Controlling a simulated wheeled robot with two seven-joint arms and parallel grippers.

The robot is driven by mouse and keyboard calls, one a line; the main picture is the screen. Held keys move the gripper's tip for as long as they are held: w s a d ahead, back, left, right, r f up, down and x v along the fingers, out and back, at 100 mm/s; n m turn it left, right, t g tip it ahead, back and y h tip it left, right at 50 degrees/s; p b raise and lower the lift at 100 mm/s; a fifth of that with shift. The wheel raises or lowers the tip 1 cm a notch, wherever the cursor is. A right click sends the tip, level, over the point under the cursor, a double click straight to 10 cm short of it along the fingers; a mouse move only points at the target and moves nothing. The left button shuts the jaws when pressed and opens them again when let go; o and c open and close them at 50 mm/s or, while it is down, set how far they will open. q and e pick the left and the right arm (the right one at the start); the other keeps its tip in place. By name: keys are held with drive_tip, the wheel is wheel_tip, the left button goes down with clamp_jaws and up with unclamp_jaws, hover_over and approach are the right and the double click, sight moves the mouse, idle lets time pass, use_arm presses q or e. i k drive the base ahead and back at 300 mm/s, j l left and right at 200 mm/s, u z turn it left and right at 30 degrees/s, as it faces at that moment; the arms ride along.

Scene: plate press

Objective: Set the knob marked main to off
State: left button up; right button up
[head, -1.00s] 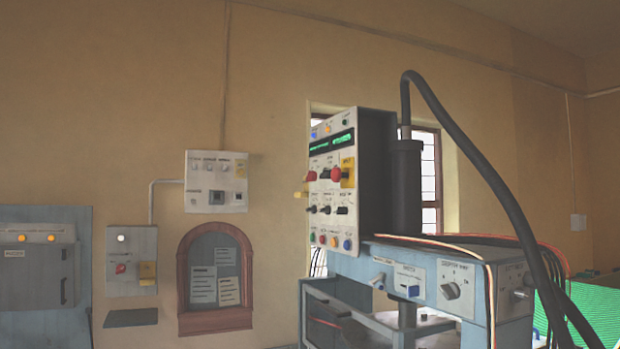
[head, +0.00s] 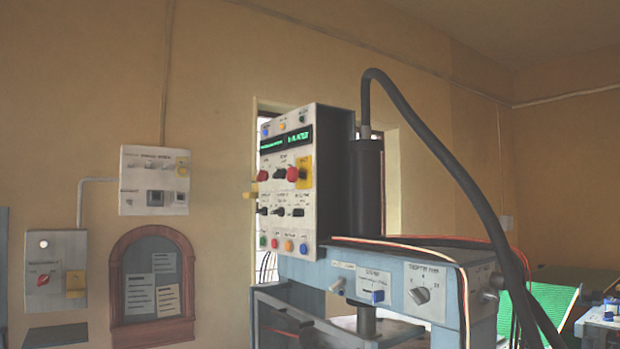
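I cannot read the word main on any knob. A small wall box (head: 57,249) at the left carries a red knob (head: 42,281), a white round lamp and a yellow part. The press control panel (head: 287,190) has red knobs and a yellow plate (head: 299,172) in its upper row, with black knobs (head: 279,211) below. A selector knob (head: 419,295) sits on the blue press beam (head: 385,258). Its pointer slants to the upper right. Neither of my grippers is in view.
A white switch box (head: 154,180) hangs on the wall, above an arched notice board (head: 153,288). A thick black hose (head: 440,140) arches over the press to the right. A green sheet (head: 540,312) and a table with small items (head: 605,318) stand at the right.

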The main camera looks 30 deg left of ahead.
sight(262, 174)
drive_tip(key=j+z, duration=0.2)
drive_tip(key=j, duration=0.3)
drive_tip(key=j+z, duration=0.15)
drive_tip(key=j, duration=0.35)
drive_tip(key=j+z, duration=0.2)
drive_tip(key=j, duration=0.3)
drive_tip(key=k+j+z, duration=0.15)
drive_tip(key=j, duration=0.35)
drive_tip(key=k+j+z, duration=0.2)
drive_tip(key=j, duration=0.75)
drive_tip(key=k+j, duration=0.15)
drive_tip(key=j, duration=0.7)
drive_tip(key=k, duration=0.05)
